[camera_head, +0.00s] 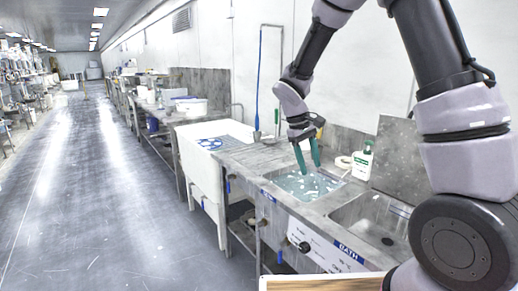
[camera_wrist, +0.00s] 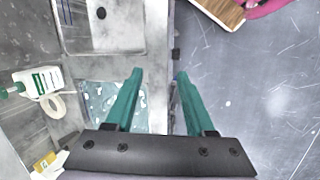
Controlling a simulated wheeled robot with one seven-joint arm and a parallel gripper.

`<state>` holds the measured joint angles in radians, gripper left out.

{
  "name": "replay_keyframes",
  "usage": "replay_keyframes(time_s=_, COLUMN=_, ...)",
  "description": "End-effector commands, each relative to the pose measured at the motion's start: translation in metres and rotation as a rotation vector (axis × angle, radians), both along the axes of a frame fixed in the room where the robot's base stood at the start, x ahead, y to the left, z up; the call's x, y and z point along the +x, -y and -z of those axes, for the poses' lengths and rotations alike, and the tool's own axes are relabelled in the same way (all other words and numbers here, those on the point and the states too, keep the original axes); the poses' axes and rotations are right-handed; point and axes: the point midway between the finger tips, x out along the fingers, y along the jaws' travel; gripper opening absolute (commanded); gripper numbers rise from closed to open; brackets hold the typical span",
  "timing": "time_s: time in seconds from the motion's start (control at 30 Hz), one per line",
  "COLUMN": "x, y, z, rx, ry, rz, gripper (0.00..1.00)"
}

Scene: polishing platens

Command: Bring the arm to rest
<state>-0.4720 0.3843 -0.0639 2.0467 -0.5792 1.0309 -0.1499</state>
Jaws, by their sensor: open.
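My gripper (camera_head: 308,158) has two green fingers and hangs from my arm above the bath basin (camera_head: 305,186), pointing down. In the wrist view my gripper (camera_wrist: 157,80) shows its fingers spread apart with nothing between them. The bath basin (camera_wrist: 97,95) lies below and to the left of the fingers there, partly hidden by the left finger. It holds bluish liquid with pale pieces in it. My arm is bent, reaching out from the right side of the head view.
An empty sink (camera_head: 375,232) sits beside the bath. A white bottle (camera_head: 362,163) and a roll of tape (camera_head: 343,162) stand behind it. A blue-handled tool (camera_head: 257,95) leans on the wall. A wooden board (camera_head: 320,284) is at the lower front. The aisle floor (camera_head: 95,190) is clear.

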Motion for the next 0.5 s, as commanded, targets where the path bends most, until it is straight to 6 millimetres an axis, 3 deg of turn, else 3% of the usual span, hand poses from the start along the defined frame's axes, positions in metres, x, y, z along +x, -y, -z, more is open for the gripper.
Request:
replay_keyframes(time_s=0.03, x=-0.005, y=0.009, z=-0.021, rx=0.037, ry=0.034, rz=0.046, gripper=0.55)
replay_keyframes(time_s=0.2, x=-0.025, y=0.031, z=-0.076, rx=0.155, ry=0.129, rz=0.192, gripper=0.55)
replay_keyframes(time_s=0.5, x=-0.077, y=0.065, z=-0.154, rx=0.355, ry=0.307, rz=0.426, gripper=0.55)
